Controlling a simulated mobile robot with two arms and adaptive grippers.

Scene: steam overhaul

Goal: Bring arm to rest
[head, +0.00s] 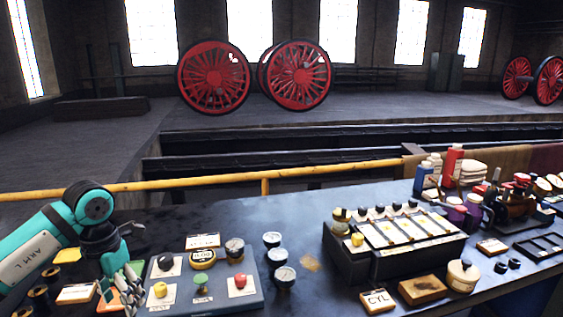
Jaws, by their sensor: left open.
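My left arm (40,250), teal and marked "ARM L", comes in from the left edge and bends down over the left end of the dark workbench (330,282). My left gripper (121,288) points down at the bench, just left of a grey board with round parts. It is open and I see nothing held in it. Its fingers are small and partly mixed with light-coloured items behind them, so I cannot tell whether they touch anything. My right arm and right gripper are out of view.
The grey board (222,299) carries several coloured knobs. Several small round pots (284,276) stand right of it. A black box with pale panels (388,260) is right of centre; bottles (452,165) stand behind. A yellow rail (225,179) runs beyond the bench, and red wheels (214,77) stand further back.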

